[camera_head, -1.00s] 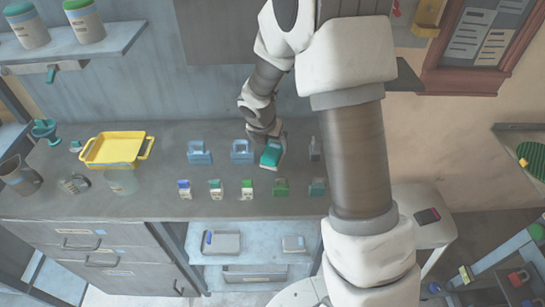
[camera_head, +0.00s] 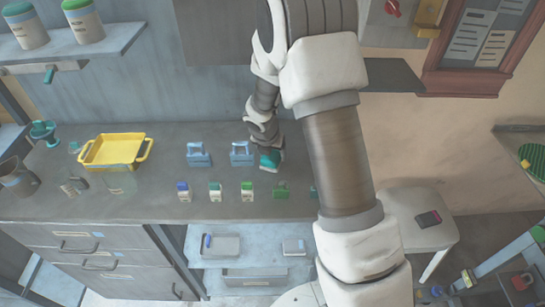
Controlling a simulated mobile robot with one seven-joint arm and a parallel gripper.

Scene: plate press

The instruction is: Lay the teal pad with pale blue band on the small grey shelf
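A teal object (camera_head: 270,161), which may be the teal pad, is at the back middle of the counter, right of two pale blue holders. Its band cannot be made out. My gripper (camera_head: 268,151) points down right at it and covers part of it. The fingers are too small and hidden to tell whether they are open or shut, or whether they touch it. A small dark grey shelf (camera_head: 396,76) sticks out from the wall at the right, partly behind my arm; its visible part is bare.
Two pale blue holders (camera_head: 199,155) (camera_head: 242,154) stand left of my gripper. A row of small blue- and green-topped items (camera_head: 215,192) runs along the counter front. A yellow tray (camera_head: 115,152) sits at the left. A red knob (camera_head: 392,9) is above the grey shelf.

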